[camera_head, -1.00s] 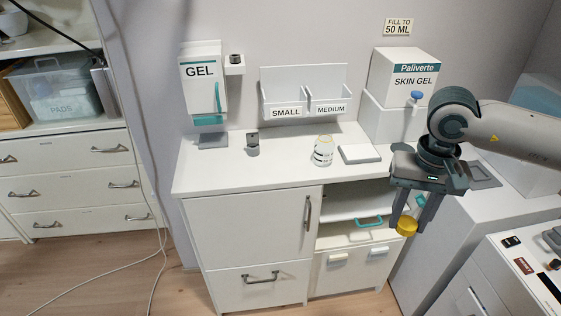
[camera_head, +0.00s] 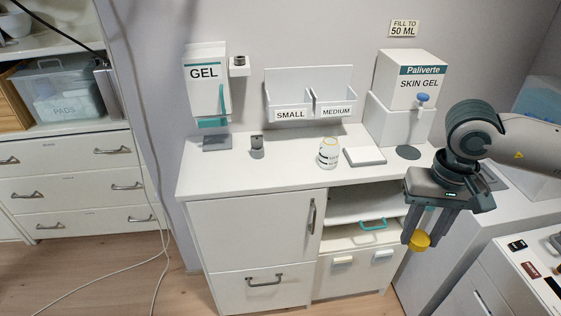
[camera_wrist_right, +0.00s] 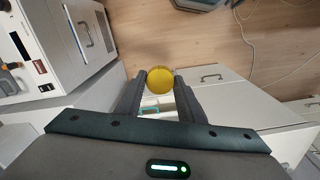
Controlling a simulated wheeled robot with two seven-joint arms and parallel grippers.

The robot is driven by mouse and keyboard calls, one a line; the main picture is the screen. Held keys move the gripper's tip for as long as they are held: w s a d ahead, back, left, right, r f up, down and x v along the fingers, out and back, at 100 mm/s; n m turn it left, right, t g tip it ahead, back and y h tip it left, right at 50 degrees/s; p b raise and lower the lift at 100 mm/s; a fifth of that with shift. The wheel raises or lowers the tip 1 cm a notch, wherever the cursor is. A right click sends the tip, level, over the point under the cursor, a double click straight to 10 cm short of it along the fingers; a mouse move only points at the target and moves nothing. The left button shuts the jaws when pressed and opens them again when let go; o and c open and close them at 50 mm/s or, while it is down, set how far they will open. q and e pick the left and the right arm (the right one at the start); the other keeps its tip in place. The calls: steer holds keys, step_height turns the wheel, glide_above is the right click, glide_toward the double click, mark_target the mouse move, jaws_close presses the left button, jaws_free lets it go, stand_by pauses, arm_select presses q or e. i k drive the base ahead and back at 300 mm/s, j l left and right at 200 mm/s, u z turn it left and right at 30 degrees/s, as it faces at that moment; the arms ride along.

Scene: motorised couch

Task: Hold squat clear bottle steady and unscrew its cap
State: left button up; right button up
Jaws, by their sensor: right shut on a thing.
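The squat clear bottle (camera_head: 328,153) stands upright on the white counter (camera_head: 270,172), with no cap on it and dark print on its side. My right gripper (camera_head: 418,241) is shut on the yellow cap (camera_head: 421,241) and holds it in front of the cabinet, to the right of and nearer than the bottle. The cap also shows between the fingertips in the right wrist view (camera_wrist_right: 160,81). The cap and bottle are well apart. My left gripper is not in any view.
A flat white pad (camera_head: 364,156) lies right of the bottle, and a small grey holder (camera_head: 256,146) stands left of it. A gel dispenser (camera_head: 208,85), a labelled bin rack (camera_head: 308,97) and a skin gel box (camera_head: 413,80) are behind. An open shelf (camera_head: 365,205) is below the counter.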

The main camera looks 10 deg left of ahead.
mark_target(328, 148)
steer(key=i+j+u, duration=0.15)
steer(key=i+j, duration=0.2)
steer(key=i+j+u, duration=0.15)
steer(key=i+j, duration=0.2)
steer(key=j, duration=0.2)
steer(key=i+j, duration=0.1)
steer(key=i, duration=0.45)
